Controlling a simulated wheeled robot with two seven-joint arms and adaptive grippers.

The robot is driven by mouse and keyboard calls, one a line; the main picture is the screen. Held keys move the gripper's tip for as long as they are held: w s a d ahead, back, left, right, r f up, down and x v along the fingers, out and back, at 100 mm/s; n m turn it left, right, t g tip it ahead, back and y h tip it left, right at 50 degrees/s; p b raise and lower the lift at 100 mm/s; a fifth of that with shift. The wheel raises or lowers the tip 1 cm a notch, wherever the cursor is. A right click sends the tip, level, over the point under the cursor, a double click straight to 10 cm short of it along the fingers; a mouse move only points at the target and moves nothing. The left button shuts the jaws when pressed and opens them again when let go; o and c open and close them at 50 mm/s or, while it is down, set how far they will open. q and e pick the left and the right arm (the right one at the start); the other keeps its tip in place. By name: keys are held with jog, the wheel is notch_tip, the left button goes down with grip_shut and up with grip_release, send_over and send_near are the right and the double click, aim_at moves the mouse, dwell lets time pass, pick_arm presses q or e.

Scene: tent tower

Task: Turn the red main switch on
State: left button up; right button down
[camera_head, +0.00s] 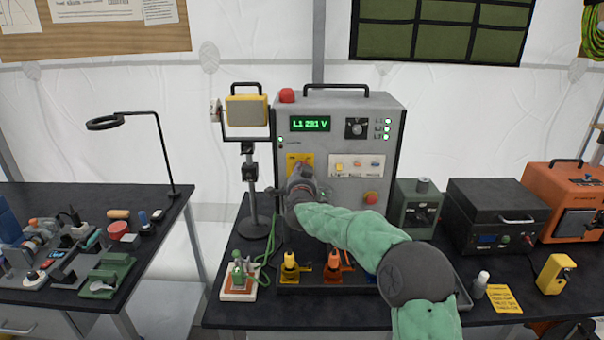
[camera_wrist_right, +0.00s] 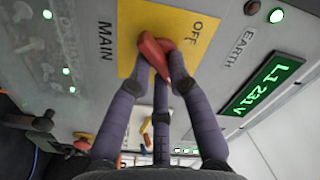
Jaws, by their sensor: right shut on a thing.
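The red main switch (camera_wrist_right: 152,47) is a red handle on a yellow plate (camera_wrist_right: 127,38) lettered OFF in the right wrist view. MAIN is printed on the grey panel beside the plate. My right gripper (camera_wrist_right: 165,76) has its dark fingers closed around the handle. In the head view the yellow plate (camera_head: 293,159) shows at the left of the grey power cabinet (camera_head: 345,110). My right gripper (camera_head: 302,178) is in front of the plate and hides the switch there. Any ON marking is not readable. My left gripper is not in view.
The cabinet's display (camera_head: 310,124) reads L1 231 V, with green lamps lit at right. A work lamp (camera_head: 247,112) stands just left of the cabinet. A tray (camera_head: 320,289) with coloured plugs lies below my right arm.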

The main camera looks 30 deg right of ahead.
dwell(0.3)
jog(key=c, duration=1.1)
grip_release()
jog(key=shift+c, duration=0.2)
jog(key=v, duration=1.2)
jog(key=shift+f, duration=0.1)
